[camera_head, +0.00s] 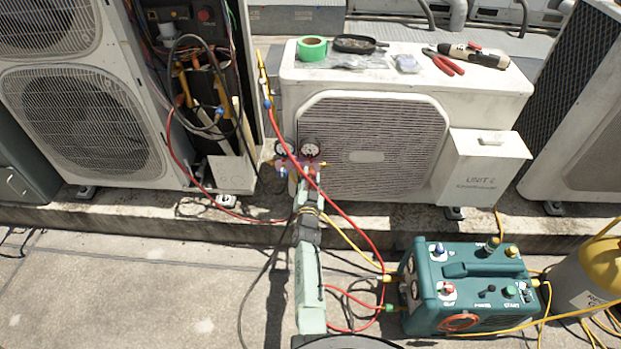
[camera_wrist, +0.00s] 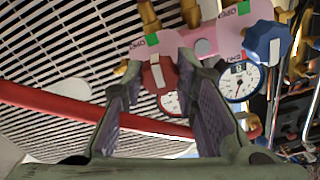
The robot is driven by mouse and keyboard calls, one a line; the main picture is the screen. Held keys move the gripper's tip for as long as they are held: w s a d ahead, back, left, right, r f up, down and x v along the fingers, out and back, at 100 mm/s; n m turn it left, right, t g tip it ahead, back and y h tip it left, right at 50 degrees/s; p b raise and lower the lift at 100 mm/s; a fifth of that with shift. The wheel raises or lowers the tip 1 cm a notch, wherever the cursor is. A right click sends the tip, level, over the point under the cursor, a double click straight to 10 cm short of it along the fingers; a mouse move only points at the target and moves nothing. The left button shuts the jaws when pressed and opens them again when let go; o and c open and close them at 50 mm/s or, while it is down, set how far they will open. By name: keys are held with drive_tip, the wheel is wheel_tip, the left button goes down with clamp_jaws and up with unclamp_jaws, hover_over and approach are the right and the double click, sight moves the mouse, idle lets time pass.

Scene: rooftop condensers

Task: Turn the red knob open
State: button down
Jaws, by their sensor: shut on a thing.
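In the wrist view the red knob (camera_wrist: 160,75) sits on the pink manifold body (camera_wrist: 203,38), between the tips of my gripper (camera_wrist: 163,70). The two fingers are closed on it from either side. A white mark shows on the knob's face, and a green patch with lettering is on the body above it. A blue knob (camera_wrist: 268,42) is to the right, clear of my fingers.
Gauges (camera_head: 309,149) sit at the manifold, one also behind my right finger (camera_wrist: 238,82). Red hoses (camera_head: 345,217) and a yellow hose (camera_head: 350,240) hang close by my arm. The condenser (camera_head: 380,140) stands just behind. A teal recovery machine (camera_head: 465,285) stands at lower right.

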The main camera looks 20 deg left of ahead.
drive_tip(key=shift+w+r, duration=0.1)
drive_tip(key=shift+r, duration=0.05)
drive_tip(key=c, duration=1.3)
unclamp_jaws()
drive_tip(key=v, duration=1.2)
